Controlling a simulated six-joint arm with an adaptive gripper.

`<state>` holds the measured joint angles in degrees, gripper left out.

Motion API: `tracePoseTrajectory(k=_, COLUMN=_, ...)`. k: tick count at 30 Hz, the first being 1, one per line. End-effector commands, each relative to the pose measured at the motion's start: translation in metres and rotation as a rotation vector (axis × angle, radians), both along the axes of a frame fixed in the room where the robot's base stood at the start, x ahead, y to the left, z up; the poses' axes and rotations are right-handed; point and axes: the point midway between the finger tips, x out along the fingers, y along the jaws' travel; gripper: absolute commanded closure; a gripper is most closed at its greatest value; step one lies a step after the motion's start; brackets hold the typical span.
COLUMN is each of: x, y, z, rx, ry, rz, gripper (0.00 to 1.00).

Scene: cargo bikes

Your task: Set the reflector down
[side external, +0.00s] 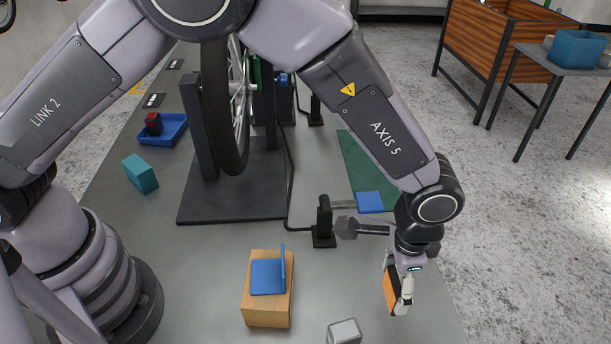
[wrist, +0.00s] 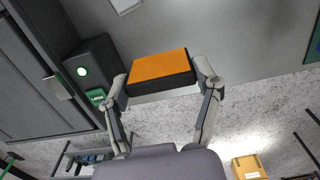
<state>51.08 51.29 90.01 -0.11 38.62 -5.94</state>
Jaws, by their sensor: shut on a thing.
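The reflector (wrist: 158,66) is a block with an orange face and dark edges. In the wrist view it sits between the two fingers of my gripper (wrist: 163,88), which is shut on its two ends. In the side view my gripper (side external: 398,292) points down near the right front of the grey bench (side external: 205,295). The orange face of the reflector (side external: 390,288) shows there on the left side of the fingers, standing roughly upright. I cannot tell whether its lower edge touches the bench.
A wooden block with a blue angled piece (side external: 268,277) stands left of my gripper, and a small grey box (side external: 344,331) sits nearer the front. A black clamp stand (side external: 323,222) and a blue block (side external: 369,202) on a green mat (side external: 358,165) lie behind.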

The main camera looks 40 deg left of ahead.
Motion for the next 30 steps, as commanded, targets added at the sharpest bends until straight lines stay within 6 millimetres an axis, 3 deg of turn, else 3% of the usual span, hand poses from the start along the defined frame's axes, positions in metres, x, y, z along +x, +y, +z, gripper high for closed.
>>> tracePoseTrajectory(k=3, x=0.017, y=-0.021, z=-0.018, rx=0.001, ry=0.001, rz=0.001, gripper=0.61)
tracePoseTrajectory(k=11, x=0.039, y=-0.047, z=-0.059, rx=0.0, ry=0.0, rz=0.001, gripper=0.61)
tracePoseTrajectory(k=17, x=0.044, y=-0.053, z=-0.069, rx=0.001, ry=0.001, rz=0.001, gripper=0.61)
tracePoseTrajectory(k=24, x=0.044, y=-0.053, z=-0.099, rx=0.001, ry=0.001, rz=0.001, gripper=0.61)
tracePoseTrajectory(k=30, x=0.044, y=-0.054, z=-0.099, rx=-0.001, ry=-0.001, rz=0.001, gripper=0.61)
